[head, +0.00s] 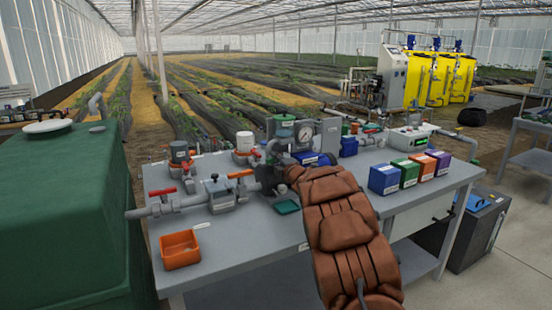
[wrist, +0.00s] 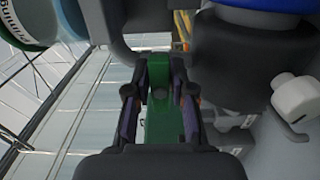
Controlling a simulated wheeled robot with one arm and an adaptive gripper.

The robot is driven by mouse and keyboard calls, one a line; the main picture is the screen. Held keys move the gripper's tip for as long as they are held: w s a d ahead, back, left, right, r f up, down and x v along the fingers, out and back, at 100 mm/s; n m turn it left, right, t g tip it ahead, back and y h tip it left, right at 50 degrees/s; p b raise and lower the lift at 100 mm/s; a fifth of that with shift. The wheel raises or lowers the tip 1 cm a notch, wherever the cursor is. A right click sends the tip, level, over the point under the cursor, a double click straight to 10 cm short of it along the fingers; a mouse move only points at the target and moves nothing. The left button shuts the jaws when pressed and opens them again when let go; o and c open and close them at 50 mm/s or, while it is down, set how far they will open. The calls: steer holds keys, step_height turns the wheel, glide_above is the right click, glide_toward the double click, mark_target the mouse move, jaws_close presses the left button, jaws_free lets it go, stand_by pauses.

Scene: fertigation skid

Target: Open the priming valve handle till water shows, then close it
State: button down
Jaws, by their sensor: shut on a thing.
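A green handle (wrist: 158,118) lies between the two dark fingers of my gripper (wrist: 159,105) in the wrist view. The fingers are shut on it from both sides. A round part with a white label reading "Priming" (wrist: 18,18) shows at the upper left of the wrist view. In the head view my brown-covered arm reaches over the bench to the pump and gauge area, and it hides the handle and most of the gripper. No water is visible in either view.
The grey bench (head: 245,240) carries red-handled (head: 162,192) and orange-handled (head: 240,174) valves on a pipe at left. A pressure gauge (head: 305,134) stands behind my gripper. An orange tray (head: 180,249) sits at front left, and coloured boxes (head: 384,179) stand at right.

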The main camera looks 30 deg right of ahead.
steer(key=shift+d+r, duration=0.1)
stand_by(0.4)
steer(key=c, duration=1.1)
jaws_free()
steer(key=shift+s, duration=0.15)
steer(key=shift+s+a, duration=0.2)
steer(key=shift+s, duration=1.75)
steer(key=shift+s+a, duration=0.15)
steer(key=shift+s, duration=1.8)
steer(key=shift+s+a, duration=0.2)
steer(key=shift+s, duration=1.75)
